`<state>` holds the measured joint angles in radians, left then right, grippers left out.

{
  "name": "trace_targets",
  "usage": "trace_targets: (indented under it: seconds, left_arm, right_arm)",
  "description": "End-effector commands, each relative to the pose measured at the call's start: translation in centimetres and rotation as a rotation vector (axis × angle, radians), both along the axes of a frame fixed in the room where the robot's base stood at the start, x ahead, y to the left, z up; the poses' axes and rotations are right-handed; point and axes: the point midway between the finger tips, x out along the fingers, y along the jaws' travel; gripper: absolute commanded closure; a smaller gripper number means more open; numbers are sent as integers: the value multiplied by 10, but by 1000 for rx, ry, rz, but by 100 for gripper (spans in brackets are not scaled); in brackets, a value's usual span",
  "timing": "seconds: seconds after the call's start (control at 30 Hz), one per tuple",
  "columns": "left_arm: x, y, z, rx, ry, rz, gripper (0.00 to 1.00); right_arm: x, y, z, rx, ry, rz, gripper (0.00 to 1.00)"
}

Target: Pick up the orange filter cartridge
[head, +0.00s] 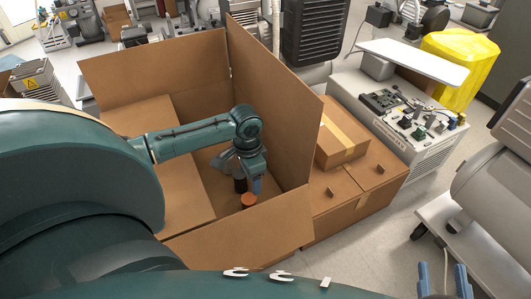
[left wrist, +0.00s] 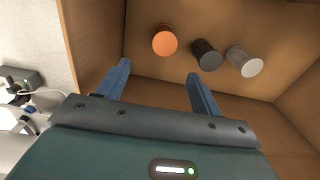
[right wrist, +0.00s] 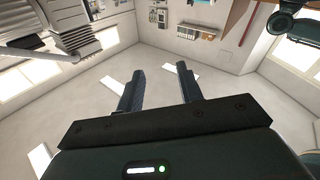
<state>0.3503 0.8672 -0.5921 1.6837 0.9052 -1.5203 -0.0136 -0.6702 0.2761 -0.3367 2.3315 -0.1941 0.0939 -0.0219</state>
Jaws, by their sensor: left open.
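The orange filter cartridge (head: 249,200) stands inside a large open cardboard box, its round orange top showing. It also shows in the left wrist view (left wrist: 164,41), ahead of the fingertips and roughly between their lines. A dark cartridge (left wrist: 207,55) and a grey ribbed cartridge (left wrist: 244,61) stand to its right. My left gripper (left wrist: 160,70) is open and empty, apart from the cartridges. In the head view it (head: 257,186) reaches down into the box, close by the orange cartridge. My right gripper (head: 441,266) is open and empty outside the box, over the floor (right wrist: 161,67).
The tall cardboard box (head: 160,62) has upright flaps around my left arm. Smaller closed boxes (head: 342,140) stand at its right side. A grey machine (head: 400,120) and a yellow covered object (head: 455,60) are beyond.

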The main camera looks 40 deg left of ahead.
Motion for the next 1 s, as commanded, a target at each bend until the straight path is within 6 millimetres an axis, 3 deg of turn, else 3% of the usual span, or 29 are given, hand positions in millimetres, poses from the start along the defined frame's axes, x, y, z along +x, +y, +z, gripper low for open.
trace_targets:
  seconds: [0.4, 0.67, 0.87, 1.0]
  left_arm:
    - [-2, 1, -71, 1, 7, 0, 34]
    - [-1, 3, -85, 2, 4, 0, 34]
    - [-1, 8, -112, 3, 6, 0, 34]
    - [-1, 9, -130, 3, 5, -1, 34]
  right_arm:
    - [2, 6, -4, 91, -10, 30, 64]
    - [3, 7, -2, 117, -10, 38, 64]
    - [3, 9, -14, 162, -1, 53, 64]
    - [7, 10, 8, 171, -94, 83, 64]
